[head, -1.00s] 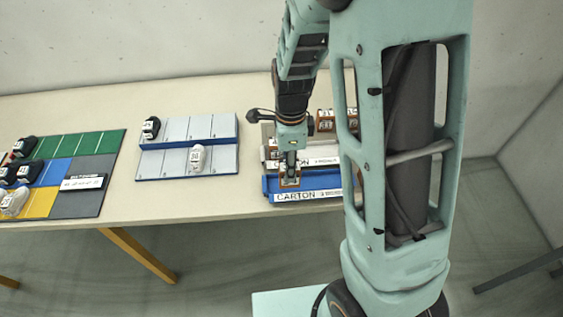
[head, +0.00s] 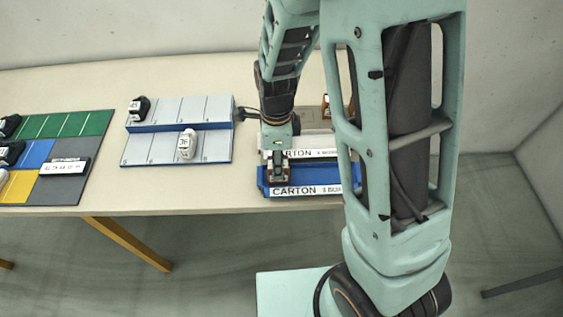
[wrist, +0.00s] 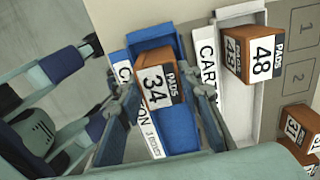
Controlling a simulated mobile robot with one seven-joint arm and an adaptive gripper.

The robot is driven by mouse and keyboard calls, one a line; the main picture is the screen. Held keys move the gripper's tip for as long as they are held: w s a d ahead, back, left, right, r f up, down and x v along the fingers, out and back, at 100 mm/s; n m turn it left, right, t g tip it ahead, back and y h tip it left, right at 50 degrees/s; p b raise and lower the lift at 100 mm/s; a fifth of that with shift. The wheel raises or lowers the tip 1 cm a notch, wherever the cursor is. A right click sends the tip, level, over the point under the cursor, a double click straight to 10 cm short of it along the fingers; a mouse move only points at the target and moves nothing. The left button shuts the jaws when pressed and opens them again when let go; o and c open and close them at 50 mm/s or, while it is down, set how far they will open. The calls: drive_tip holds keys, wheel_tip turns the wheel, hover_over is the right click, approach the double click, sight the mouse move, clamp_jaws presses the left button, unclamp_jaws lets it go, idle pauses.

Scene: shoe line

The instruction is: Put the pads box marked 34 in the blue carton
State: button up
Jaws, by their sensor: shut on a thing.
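The pads box marked 34 (wrist: 155,88) is orange-brown with a white and black label. My gripper (wrist: 165,92) is shut on it, with one finger on each side. The box is at the blue carton (wrist: 179,130), between its far and near ends in the wrist view; I cannot tell whether it touches the floor. In the head view, my gripper (head: 279,174) is at the left part of the blue carton (head: 340,178), and its fingers and the box are small and hard to make out.
A white carton (wrist: 237,115) beside the blue one holds a pads box marked 48 (wrist: 260,55). More pads boxes (wrist: 297,128) lie at the right on the table. A grey shoe rack (head: 215,150) with two shoes stands left of the cartons.

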drive_tip(key=shift+f, duration=0.2)
drive_tip(key=shift+f, duration=0.2)
drive_tip(key=o, duration=1.2)
drive_tip(key=shift+r, duration=0.15)
wheel_tip(320, 180, up, 12)
drive_tip(key=shift+r+p, duration=0.1)
drive_tip(key=shift+p, duration=0.4)
